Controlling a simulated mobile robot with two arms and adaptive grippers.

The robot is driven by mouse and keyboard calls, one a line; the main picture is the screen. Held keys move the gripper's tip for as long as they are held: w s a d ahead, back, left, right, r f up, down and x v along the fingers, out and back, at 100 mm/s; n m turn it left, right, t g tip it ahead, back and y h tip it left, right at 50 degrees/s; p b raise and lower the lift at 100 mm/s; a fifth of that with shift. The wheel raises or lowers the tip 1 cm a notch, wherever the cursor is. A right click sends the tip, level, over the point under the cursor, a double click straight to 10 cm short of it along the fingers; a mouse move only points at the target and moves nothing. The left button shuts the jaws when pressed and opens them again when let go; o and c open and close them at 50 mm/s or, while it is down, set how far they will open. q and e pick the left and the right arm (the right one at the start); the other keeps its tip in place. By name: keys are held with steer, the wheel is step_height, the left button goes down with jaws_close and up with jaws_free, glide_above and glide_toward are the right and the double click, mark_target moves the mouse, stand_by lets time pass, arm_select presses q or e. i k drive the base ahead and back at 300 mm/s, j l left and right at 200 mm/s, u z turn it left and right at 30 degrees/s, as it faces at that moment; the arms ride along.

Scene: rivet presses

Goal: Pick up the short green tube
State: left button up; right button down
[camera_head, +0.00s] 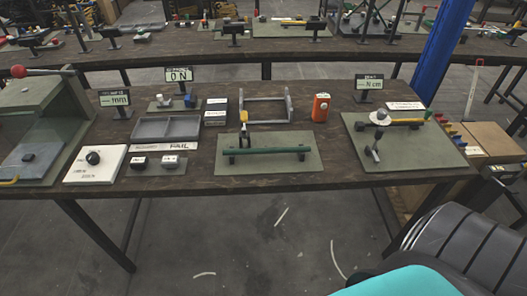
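A green tube (267,150) lies crosswise on small dark supports at its two ends, on a flat green board (255,167) near the table's front edge. A yellow-and-black upright piece (244,130) stands just behind the tube, left of its middle. No other green tube stands out on this table, and I cannot judge the tube's length against another. Neither of my grippers shows in this view.
The dark table (330,100) carries a press (45,120) at the left, a grey tray (166,128), a grey frame (266,108), an orange device (320,107) and a right-hand board (405,145) with a yellow-handled tool. A blue post (443,50) stands behind right.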

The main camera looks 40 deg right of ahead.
mark_target(296, 149)
steer(key=z, duration=1.55)
